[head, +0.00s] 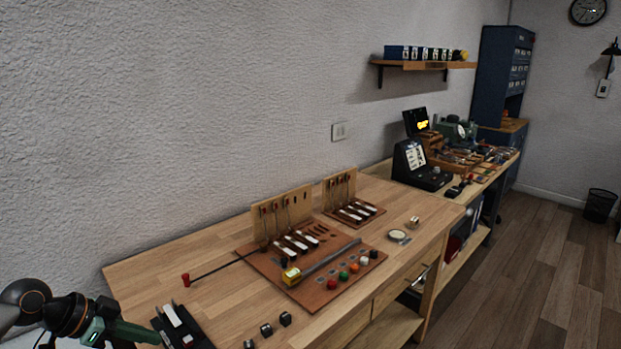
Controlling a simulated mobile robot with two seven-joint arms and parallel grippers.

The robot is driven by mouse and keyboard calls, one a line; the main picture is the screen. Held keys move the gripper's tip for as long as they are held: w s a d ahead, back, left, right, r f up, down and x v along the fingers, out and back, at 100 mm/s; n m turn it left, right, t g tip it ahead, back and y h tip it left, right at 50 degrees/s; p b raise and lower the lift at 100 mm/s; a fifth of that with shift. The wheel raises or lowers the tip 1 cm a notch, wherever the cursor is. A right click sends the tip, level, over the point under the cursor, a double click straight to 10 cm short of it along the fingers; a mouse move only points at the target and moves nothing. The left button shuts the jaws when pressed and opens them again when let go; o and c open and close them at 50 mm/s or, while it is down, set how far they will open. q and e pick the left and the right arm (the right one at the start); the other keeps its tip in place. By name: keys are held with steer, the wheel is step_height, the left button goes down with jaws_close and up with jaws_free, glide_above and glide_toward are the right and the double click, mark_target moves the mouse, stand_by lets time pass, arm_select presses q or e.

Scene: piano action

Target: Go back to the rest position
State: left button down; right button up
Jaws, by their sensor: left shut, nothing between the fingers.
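My left gripper (150,335) shows at the lower left corner, its arm coming in from the left edge. It looks shut and holds nothing. It is over the near left end of the workbench (150,268), close to a black tray (181,329) with white pieces; I cannot tell whether they touch. The piano action board (318,295) lies farther right on the bench, apart from the gripper. A second, smaller board (369,217) stands behind it. My right gripper is not in view.
A red-handled rod (186,281) lies left of the board. Small dark cubes (266,329) sit at the front edge. A round dish (399,236) lies to the right. Several coloured knobs line the board's front. The far left bench top is clear, with the wall behind.

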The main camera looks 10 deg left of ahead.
arm_select(q)
steer(key=s+d+f, duration=0.2)
steer(key=d, duration=0.1)
steer(key=s+d+f+m+g, duration=0.1)
steer(key=d+f, duration=0.2)
steer(key=s+d+f+g, duration=0.1)
steer(key=s+d+f, duration=0.1)
steer(key=d+f, duration=0.1)
steer(key=shift+s+f, duration=0.25)
steer(key=shift+s, duration=0.05)
steer(key=s+d+f, duration=0.5)
steer(key=s+d, duration=0.2)
steer(key=d, duration=0.1)
steer(key=s+a+n+y, duration=0.3)
steer(key=s+n+y, duration=0.4)
steer(key=s, duration=0.5)
steer(key=w+d+f+t+h, duration=0.1)
steer(key=w+d+f+t, duration=0.1)
steer(key=f, duration=0.4)
steer(key=w+d+f+t+h, duration=0.2)
steer(key=w+f+t, duration=0.1)
steer(key=f, duration=0.2)
steer(key=shift+d+f+n+t, duration=0.15)
steer(key=shift+f+n+t, duration=0.15)
steer(key=shift+f+n, duration=0.1)
